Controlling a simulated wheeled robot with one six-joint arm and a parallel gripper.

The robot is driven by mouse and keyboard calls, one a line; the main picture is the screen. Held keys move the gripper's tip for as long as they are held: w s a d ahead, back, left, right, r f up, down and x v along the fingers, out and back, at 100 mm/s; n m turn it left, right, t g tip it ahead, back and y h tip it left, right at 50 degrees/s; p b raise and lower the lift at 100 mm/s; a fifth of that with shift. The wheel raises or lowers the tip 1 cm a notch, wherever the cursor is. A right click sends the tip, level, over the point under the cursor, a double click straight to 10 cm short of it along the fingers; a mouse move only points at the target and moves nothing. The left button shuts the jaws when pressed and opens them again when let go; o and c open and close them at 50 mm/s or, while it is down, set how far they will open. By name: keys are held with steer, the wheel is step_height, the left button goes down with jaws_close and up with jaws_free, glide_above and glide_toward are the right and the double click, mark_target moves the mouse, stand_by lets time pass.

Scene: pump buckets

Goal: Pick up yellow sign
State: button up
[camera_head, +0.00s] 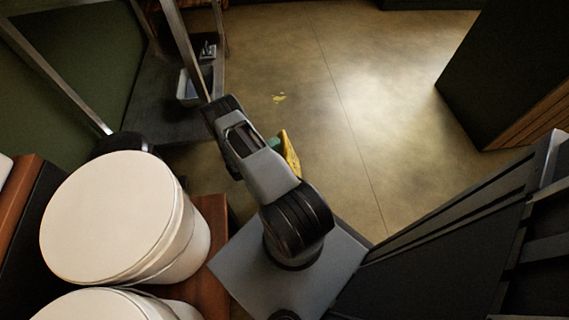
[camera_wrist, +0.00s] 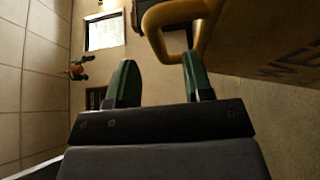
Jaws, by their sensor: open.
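The yellow sign (camera_head: 291,156) stands just beyond my arm in the head view, mostly hidden behind it. In the wrist view the sign (camera_wrist: 265,38) fills the upper right, with dark lettering and a looped handle (camera_wrist: 150,24) at its left end. My gripper (camera_wrist: 160,78) is open, with two green fingers apart and nothing between them. The right fingertip overlaps the lower edge of the handle in the picture; I cannot tell if they touch. In the head view only a bit of green finger (camera_head: 273,143) shows beside the sign.
White buckets (camera_head: 110,215) stand at the lower left. A dark cart with a metal frame (camera_head: 150,100) is at the upper left. A small yellow patch (camera_head: 279,98) marks the floor. A dark cabinet (camera_head: 510,75) is at the right. The middle floor is clear.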

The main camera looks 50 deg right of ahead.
mark_target(285, 139)
steer(key=shift+s+d+b, duration=0.2)
steer(key=shift+d, duration=0.6)
steer(key=shift+s+d+b, duration=0.15)
steer(key=shift+d+b, duration=0.1)
steer(key=shift+d, duration=0.55)
steer(key=shift+s+d+b, duration=0.2)
steer(key=shift+d, duration=0.6)
jaws_close()
steer(key=shift+r, duration=0.1)
